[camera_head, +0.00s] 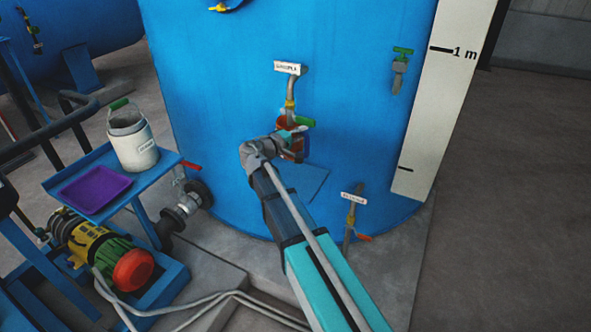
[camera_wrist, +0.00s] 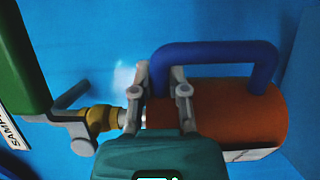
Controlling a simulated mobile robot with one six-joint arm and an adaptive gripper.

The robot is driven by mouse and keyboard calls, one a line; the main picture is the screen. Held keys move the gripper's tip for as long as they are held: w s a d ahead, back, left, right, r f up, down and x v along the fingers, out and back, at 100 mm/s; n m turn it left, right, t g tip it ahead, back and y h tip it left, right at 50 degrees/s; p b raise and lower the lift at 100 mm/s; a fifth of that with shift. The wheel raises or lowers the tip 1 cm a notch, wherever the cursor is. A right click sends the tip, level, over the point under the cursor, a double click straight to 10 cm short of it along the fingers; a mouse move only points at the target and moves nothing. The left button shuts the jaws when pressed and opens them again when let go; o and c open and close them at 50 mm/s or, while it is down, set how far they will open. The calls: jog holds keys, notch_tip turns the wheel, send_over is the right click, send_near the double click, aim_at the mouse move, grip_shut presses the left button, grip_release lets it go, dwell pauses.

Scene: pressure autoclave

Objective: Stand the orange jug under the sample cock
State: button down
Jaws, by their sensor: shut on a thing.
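The orange jug (camera_head: 293,150) with a blue handle (camera_wrist: 215,52) is at the front of the blue tank, under the sample cock (camera_head: 290,100). My gripper (camera_wrist: 162,80) is shut on it near its top end, and partly hides it in the head view. The jug body also shows in the wrist view (camera_wrist: 225,112). The cock, with its yellow body and green lever, is close to the jug's top end in the wrist view (camera_wrist: 95,120). I cannot tell whether they touch. The "SAMPLE" label (camera_head: 288,68) is above the cock.
A flat blue plate (camera_head: 308,185) shows below the jug; contact cannot be told. Left is a blue stand (camera_head: 150,182) with a white can (camera_head: 133,145) and purple tray (camera_head: 95,187). A lower cock (camera_head: 350,218) and green-handled valve (camera_head: 400,65) are to the right.

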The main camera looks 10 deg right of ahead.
aim_at(302, 149)
jog(key=shift+f+b, duration=2.9)
jog(key=shift+f, duration=0.15)
jog(key=shift+f+b, duration=1.9)
jog(key=shift+f, duration=0.1)
jog(key=c, duration=0.6)
grip_release()
jog(key=shift+c, duration=0.2)
jog(key=shift+r, duration=0.2)
jog(key=v, duration=1.2)
jog(key=shift+f, duration=0.1)
